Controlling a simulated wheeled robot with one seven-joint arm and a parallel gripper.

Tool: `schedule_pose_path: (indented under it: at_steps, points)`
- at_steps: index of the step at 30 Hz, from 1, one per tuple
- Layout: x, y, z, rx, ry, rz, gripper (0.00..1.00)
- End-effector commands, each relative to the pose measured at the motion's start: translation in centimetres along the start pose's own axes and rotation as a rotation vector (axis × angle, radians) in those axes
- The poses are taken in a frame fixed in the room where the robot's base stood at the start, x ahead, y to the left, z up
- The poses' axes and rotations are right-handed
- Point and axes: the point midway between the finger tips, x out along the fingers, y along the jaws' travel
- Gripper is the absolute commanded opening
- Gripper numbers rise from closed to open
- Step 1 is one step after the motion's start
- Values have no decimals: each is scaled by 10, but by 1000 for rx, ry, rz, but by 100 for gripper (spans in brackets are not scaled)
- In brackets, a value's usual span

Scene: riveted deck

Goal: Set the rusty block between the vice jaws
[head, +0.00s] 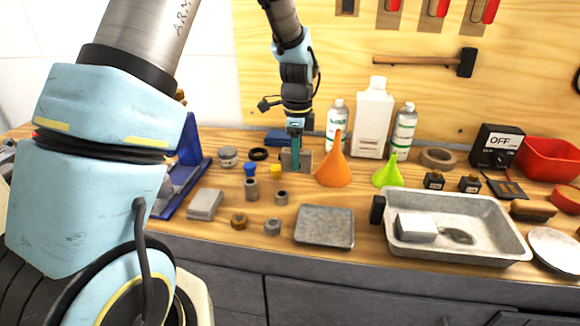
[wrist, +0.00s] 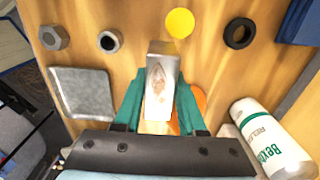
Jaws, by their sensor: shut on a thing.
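My gripper (head: 296,163) is at the back middle of the bench, pointing down, with its teal fingers shut on the rusty block (wrist: 162,85). In the wrist view the block is a pale grey metal piece with a brown rust patch, between the two fingers. In the head view its grey side (head: 306,160) shows partly behind the fingers. I cannot tell whether it touches the bench. No vice jaws can be made out for certain. A blue object (head: 278,137) lies just behind the gripper, too small to identify; blue also shows at the wrist view's upper right.
An orange funnel (head: 335,165) stands close right of my gripper, with bottles (head: 373,120) behind it. A yellow-topped piece (head: 277,171) and a black ring (head: 258,154) are close left. A flat grey tray (head: 325,227) and a larger metal tray (head: 515,240) lie in front.

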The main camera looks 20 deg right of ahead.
Motion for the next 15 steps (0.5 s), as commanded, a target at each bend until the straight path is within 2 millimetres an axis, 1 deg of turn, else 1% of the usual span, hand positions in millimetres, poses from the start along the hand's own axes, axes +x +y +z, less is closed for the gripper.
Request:
schedule_pose_path:
  at_steps: [7,12,15]
  points:
    - [18,0,0,-1,0,-1,0]
    - [40,0,0,-1,0,0,0]
    - [45,-1,0,0,0,-2,0]
